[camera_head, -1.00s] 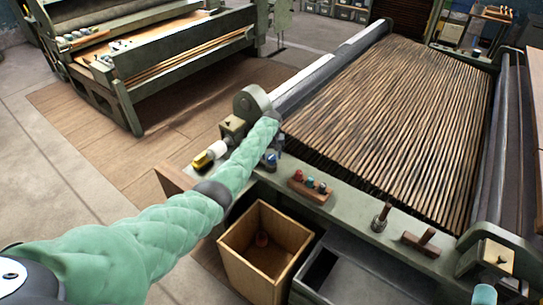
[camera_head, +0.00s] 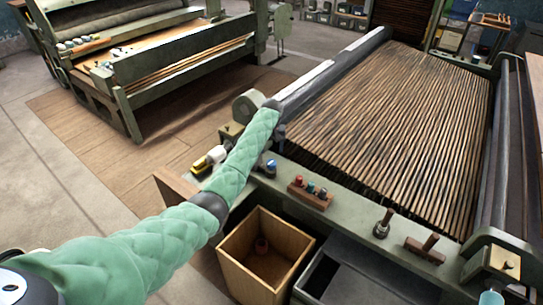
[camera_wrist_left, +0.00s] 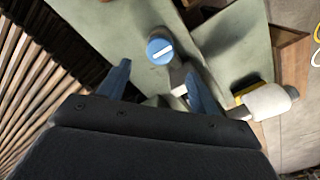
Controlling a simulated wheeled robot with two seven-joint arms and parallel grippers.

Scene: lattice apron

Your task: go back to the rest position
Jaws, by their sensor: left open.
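My left gripper (camera_head: 279,132) is at the end of the green-sleeved arm, above the near left corner of the slatted machine, and mostly hidden by the arm's end in the head view. In the left wrist view its two blue-grey fingers (camera_wrist_left: 157,85) are apart with nothing between them. A blue round knob with a white line (camera_wrist_left: 160,50) shows just beyond the fingertips; it also shows on the machine's front rail in the head view (camera_head: 270,166). My right gripper is not in view.
The front rail carries a wooden block with coloured pegs (camera_head: 310,193) and dark-handled tools (camera_head: 383,224). A white roller-like piece (camera_head: 217,154) sits left of the arm. A wooden bin (camera_head: 235,272) holding a small red object stands below. Open floor (camera_head: 70,190) lies to the left.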

